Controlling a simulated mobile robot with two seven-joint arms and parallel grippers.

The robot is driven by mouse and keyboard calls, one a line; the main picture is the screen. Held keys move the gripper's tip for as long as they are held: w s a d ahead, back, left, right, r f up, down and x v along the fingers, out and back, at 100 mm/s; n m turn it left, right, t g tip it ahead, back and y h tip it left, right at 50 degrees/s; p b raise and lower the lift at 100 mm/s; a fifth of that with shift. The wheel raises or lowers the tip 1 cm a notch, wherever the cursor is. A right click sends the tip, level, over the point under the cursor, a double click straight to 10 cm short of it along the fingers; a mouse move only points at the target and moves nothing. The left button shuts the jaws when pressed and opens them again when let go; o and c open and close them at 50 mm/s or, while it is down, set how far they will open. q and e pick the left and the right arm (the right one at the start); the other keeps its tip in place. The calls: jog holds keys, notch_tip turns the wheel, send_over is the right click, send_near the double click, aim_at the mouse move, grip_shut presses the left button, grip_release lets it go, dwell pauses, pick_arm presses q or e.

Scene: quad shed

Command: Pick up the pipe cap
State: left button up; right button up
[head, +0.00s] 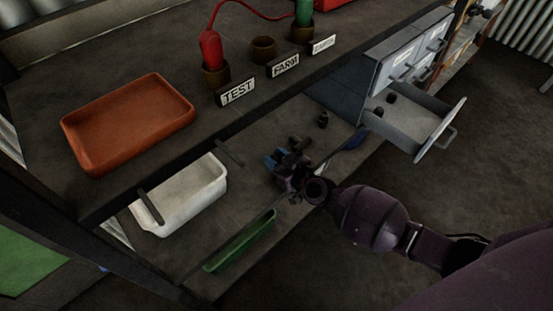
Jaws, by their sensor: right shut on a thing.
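My right gripper (284,163) is low over the lower shelf, right of the white bin. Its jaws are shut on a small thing. The thing is mostly hidden by the dark fingers, so I cannot make out whether it is the pipe cap. A small dark fitting (323,119) stands on the shelf just beyond the gripper, apart from it. I cannot tell whether that fitting is a cap. My left gripper is not in view.
A white bin (222,186) and a green tray (240,242) are on the lower shelf (245,190). A grey drawer (437,130) stands open with small dark pieces. An orange tray (70,135) sits on the upper bench.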

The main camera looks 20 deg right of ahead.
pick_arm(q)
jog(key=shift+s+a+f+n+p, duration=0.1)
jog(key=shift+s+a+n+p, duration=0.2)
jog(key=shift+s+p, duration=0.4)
pick_arm(e)
jog(key=f+v, duration=0.2)
jog(key=v, duration=1.5)
jog(key=shift+s, duration=0.55)
jog(key=a+r+p, duration=0.4)
jog(key=a+r, duration=0.1)
jog(key=r, duration=0.6)
jog(key=a+r+p, duration=0.4)
jog(key=a+r, duration=0.1)
jog(key=r, duration=0.6)
pick_arm(q)
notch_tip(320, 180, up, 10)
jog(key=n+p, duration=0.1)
jog(key=p, duration=0.4)
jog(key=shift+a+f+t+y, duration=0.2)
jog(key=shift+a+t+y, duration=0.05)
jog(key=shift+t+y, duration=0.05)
pick_arm(e)
jog(key=s+d+r+m+h, duration=0.2)
jog(key=r, duration=0.5)
jog(key=s+d+r+m+t+h, duration=0.1)
jog(key=s+d+r+m+h, duration=0.1)
jog(key=r, duration=0.4)
jog(key=shift+s+d+r+h, duration=0.4)
jog(key=shift+s+d+h, duration=0.1)
jog(key=shift+d+h, duration=0.25)
